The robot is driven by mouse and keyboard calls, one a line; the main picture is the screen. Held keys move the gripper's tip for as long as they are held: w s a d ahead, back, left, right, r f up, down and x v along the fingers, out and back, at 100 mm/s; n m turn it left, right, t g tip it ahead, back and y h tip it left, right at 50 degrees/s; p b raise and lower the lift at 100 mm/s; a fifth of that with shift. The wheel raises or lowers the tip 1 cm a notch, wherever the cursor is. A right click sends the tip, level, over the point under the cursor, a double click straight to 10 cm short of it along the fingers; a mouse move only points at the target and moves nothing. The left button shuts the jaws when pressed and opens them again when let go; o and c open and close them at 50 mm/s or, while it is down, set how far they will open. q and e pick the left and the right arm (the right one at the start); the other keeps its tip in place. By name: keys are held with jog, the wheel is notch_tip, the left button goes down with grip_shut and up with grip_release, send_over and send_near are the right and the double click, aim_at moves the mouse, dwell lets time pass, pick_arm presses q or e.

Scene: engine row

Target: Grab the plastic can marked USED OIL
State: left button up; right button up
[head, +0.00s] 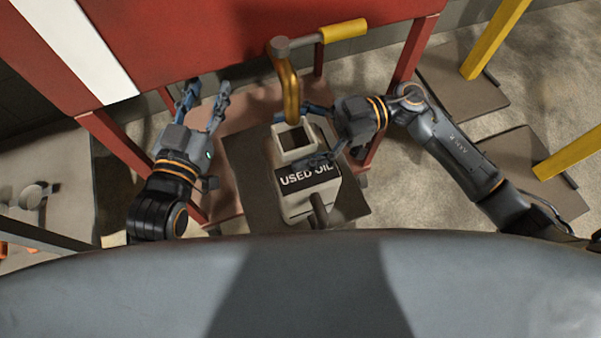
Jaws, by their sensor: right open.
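The pale plastic can (291,201) with a dark USED OIL label stands upright with its square mouth open at the top. My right gripper (296,139) is open and reaches in from the right. Its fingers pass over the can's mouth area, one at the far side and one at the near side. I cannot tell whether they touch the can. My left gripper (205,99) is open and empty, to the left of the can, with its fingers pointing towards the red machine.
The can stands on a dark plate (243,170). A brass spout (287,92) with a yellow handle (343,30) hangs just beyond the can's mouth. A red machine body (200,40) with red legs fills the back. Yellow posts (493,40) stand at right.

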jog(key=shift+c, duration=0.4)
jog(key=c, duration=1.4)
jog(key=shift+r, duration=0.1)
grip_shut()
jog(key=shift+r, duration=0.15)
